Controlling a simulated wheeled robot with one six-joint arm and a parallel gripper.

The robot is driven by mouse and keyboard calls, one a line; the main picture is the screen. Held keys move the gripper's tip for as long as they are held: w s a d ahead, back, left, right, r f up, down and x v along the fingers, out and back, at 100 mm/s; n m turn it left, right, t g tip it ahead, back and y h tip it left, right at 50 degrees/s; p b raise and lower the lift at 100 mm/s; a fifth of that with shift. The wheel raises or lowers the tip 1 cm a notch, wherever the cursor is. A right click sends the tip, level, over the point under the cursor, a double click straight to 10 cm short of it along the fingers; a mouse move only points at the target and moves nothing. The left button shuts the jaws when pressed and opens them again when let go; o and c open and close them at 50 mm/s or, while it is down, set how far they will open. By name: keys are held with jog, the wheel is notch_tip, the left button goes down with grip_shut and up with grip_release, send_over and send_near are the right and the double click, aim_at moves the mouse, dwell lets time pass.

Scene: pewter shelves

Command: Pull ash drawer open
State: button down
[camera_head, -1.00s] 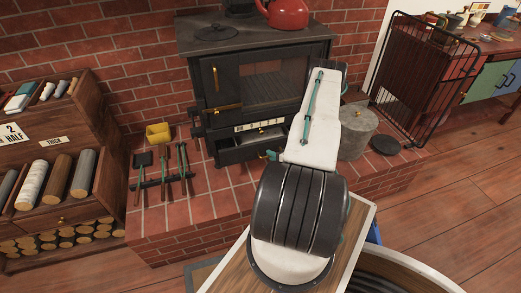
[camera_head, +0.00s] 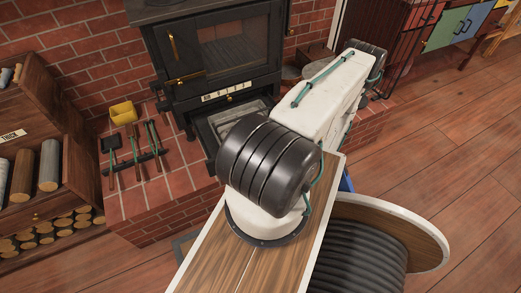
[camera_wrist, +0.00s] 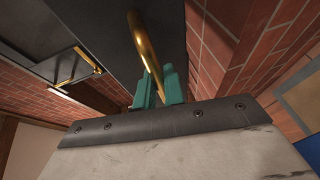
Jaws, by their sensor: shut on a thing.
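The black stove (camera_head: 172,68) stands on the brick hearth in the head view. Its ash drawer (camera_head: 207,132) is pulled out below the stove body, and its grey inside shows. My arm hides the drawer's front end in that view. In the wrist view, my gripper (camera_wrist: 161,84) has its teal fingers shut on the curved brass handle (camera_wrist: 144,48). The handle is on the dark drawer front (camera_wrist: 95,28). My gripper is hidden in the head view.
Fire tools (camera_head: 134,150) and a yellow container (camera_head: 123,113) are on the hearth left of the drawer. A log shelf (camera_head: 30,170) stands at the left. A large cable reel (camera_head: 385,235) is at the lower right. Wooden floor (camera_head: 440,130) is free at the right.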

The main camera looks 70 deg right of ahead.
jog(key=shift+s+a, duration=0.3)
jog(key=shift+s, duration=0.05)
jog(key=c, duration=1.5)
grip_release()
